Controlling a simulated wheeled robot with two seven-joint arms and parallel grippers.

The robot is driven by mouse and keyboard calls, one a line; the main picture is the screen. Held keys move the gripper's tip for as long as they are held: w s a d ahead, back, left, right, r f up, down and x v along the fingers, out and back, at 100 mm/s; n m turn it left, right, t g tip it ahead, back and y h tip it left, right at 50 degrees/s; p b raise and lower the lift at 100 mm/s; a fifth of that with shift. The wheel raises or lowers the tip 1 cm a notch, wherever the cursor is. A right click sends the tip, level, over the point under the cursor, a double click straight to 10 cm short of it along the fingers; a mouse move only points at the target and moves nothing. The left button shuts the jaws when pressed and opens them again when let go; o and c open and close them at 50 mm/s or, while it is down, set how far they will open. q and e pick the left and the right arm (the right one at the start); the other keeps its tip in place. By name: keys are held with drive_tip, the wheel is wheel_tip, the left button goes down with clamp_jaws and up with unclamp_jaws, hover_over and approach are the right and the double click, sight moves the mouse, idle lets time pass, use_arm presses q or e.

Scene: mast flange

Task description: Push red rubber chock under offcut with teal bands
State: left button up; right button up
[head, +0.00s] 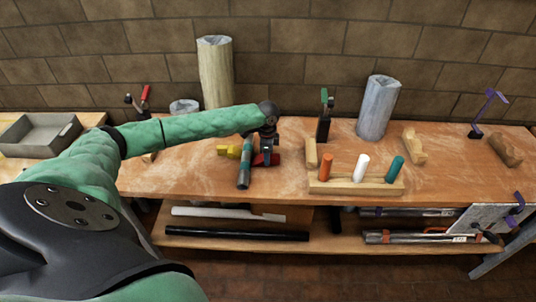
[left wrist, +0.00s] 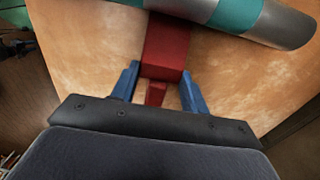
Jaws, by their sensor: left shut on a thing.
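The offcut with teal bands (head: 244,168) is a grey pipe lying on the wooden bench. It also crosses the top of the left wrist view (left wrist: 286,24). The red rubber chock (head: 273,159) lies on the bench just right of the offcut, and it shows in the left wrist view (left wrist: 166,48). My left gripper (head: 267,152) is shut on the chock, its blue fingers (left wrist: 160,72) on either side. The chock's far end meets the pipe's edge in the wrist view; whether it reaches underneath is hidden. My right gripper is not in view.
A yellow block (head: 228,151) sits left of the offcut. A wooden rack (head: 345,187) with orange, white and teal pegs stands to the right. A tall grey cylinder (head: 377,108) and a clamp (head: 324,118) stand behind. A grey tray (head: 38,135) is at far left.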

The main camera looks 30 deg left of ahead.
use_arm(q)
drive_tip(key=shift+s+a, duration=0.2)
drive_tip(key=shift+a, duration=0.1)
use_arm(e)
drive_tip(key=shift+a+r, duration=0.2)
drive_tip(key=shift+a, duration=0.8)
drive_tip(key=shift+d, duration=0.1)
